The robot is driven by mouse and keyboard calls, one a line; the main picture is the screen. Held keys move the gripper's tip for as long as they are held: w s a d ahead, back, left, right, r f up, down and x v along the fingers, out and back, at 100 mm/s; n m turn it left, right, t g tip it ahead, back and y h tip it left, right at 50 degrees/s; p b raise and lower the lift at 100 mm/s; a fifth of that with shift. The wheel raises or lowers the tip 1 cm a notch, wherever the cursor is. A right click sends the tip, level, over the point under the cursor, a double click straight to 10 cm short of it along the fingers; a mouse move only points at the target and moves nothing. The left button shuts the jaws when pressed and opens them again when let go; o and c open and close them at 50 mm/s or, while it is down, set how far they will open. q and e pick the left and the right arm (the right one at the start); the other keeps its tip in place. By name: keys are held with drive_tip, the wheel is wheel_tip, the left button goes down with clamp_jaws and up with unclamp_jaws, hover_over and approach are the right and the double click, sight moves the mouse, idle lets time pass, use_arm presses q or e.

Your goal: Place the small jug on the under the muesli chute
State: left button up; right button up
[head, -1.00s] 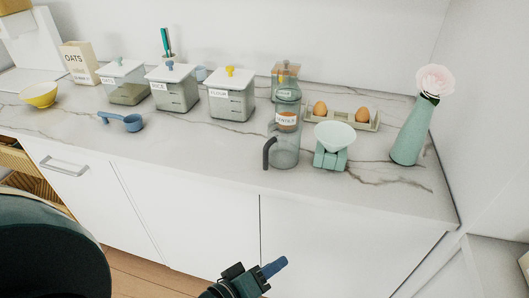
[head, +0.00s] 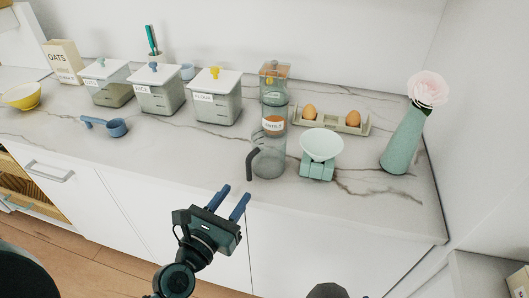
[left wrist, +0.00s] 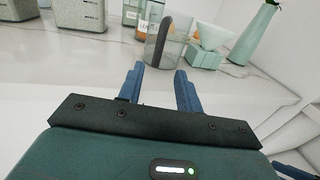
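The small jug (head: 270,160) is clear with a dark handle on its left side. It stands upright near the counter's front edge, and it also shows in the left wrist view (left wrist: 178,44) beyond my fingers. My left gripper (head: 234,198) is open and empty, its blue fingers in front of and below the jug's handle, apart from it. The fingers show in the left wrist view (left wrist: 158,80) too.
A mint scale with a bowl (head: 320,150) stands close right of the jug. An egg tray (head: 332,123) and a vase (head: 402,145) are further right. Lidded canisters (head: 214,95) and a blue scoop (head: 108,126) are left. The counter front left of the jug is clear.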

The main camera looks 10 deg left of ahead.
sight(248, 176)
use_arm(q)
drive_tip(key=x, duration=0.8)
drive_tip(key=shift+w+a+f+b, duration=0.1)
drive_tip(key=shift+w+a+b, duration=0.1)
drive_tip(key=shift+b, duration=0.15)
clamp_jaws()
